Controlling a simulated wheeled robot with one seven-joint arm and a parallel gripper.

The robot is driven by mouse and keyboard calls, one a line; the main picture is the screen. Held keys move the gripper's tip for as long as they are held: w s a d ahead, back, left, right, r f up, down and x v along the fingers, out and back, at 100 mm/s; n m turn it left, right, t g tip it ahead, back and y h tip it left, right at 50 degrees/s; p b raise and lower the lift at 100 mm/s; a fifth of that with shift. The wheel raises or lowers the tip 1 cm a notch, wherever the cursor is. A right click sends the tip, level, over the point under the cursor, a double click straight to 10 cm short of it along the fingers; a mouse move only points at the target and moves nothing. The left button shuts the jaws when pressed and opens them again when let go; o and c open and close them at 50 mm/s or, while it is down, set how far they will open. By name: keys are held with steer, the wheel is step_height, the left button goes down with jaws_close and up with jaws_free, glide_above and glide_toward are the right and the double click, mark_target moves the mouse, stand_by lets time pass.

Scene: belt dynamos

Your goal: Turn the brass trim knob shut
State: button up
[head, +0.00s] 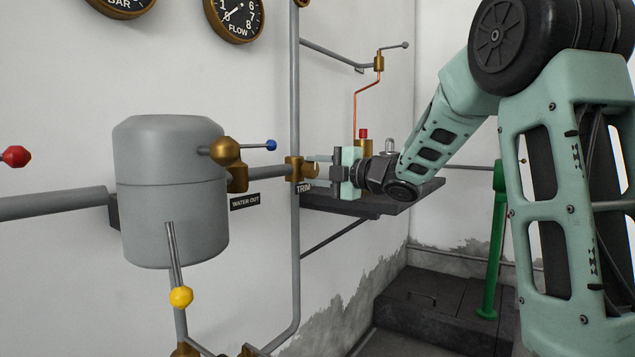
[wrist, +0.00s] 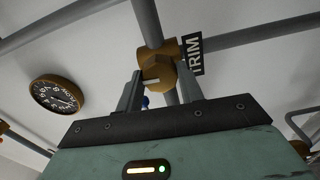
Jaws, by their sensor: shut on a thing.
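The brass trim knob (wrist: 158,76) is a faceted knob with a pale mark on its face, in front of a brass fitting on the grey pipe. A black TRIM label (wrist: 193,54) is beside it. My gripper (wrist: 158,90) has one finger on each side of the knob and is shut on it. In the head view my gripper (head: 321,170) reaches left to the brass fitting (head: 294,169) on the upright pipe. The knob itself is mostly hidden there by my fingers.
A grey tank (head: 170,190) stands left of the pipe, with a blue-tipped lever (head: 271,145) and a yellow-knobbed lever (head: 181,297). A dark shelf (head: 375,202) is just below my gripper. A green post (head: 492,245) stands at right. A flow gauge (head: 238,16) hangs above.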

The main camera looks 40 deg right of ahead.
steer(key=shift+f+n, duration=0.1)
steer(key=shift+n, duration=0.3)
steer(key=o, duration=1)
steer(key=shift+s+d, duration=0.1)
steer(key=p+v, duration=0.2)
steer(key=v, duration=1.5)
